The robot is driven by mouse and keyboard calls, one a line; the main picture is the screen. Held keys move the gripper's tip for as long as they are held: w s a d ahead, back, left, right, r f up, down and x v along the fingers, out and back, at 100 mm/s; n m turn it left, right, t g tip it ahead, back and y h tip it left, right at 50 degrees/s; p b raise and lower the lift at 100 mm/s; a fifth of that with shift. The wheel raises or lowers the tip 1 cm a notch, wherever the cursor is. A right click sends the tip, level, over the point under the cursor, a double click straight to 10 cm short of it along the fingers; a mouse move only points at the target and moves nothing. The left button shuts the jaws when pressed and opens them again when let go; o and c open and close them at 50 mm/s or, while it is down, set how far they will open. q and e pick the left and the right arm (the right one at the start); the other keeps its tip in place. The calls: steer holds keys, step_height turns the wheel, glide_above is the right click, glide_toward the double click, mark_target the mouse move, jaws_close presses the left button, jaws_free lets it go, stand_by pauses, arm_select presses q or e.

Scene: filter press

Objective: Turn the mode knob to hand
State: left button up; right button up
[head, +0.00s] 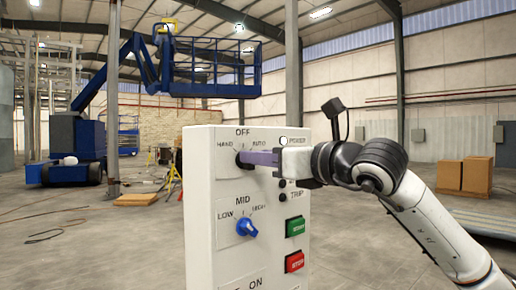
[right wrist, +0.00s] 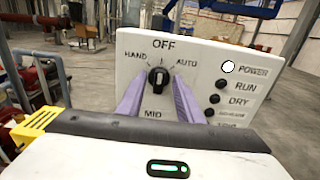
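The mode knob is black, on the upper part of a white control panel, under the labels HAND, OFF and AUTO. In the right wrist view the mode knob (right wrist: 158,78) has its white mark pointing up, towards OFF. The HAND label (right wrist: 134,56) is to its upper left. My left gripper is not in view.
The control panel (head: 202,245) also carries a blue LOW/MID/HIGH knob (head: 246,225), a green button (head: 294,227) and a red stop button (head: 294,262). A blue lift (head: 215,75) and cardboard boxes (head: 464,174) stand far behind. Open floor lies around the panel.

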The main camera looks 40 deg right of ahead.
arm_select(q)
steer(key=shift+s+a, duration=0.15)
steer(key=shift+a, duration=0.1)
arm_select(e)
steer(key=shift+w, duration=0.65)
jaws_close()
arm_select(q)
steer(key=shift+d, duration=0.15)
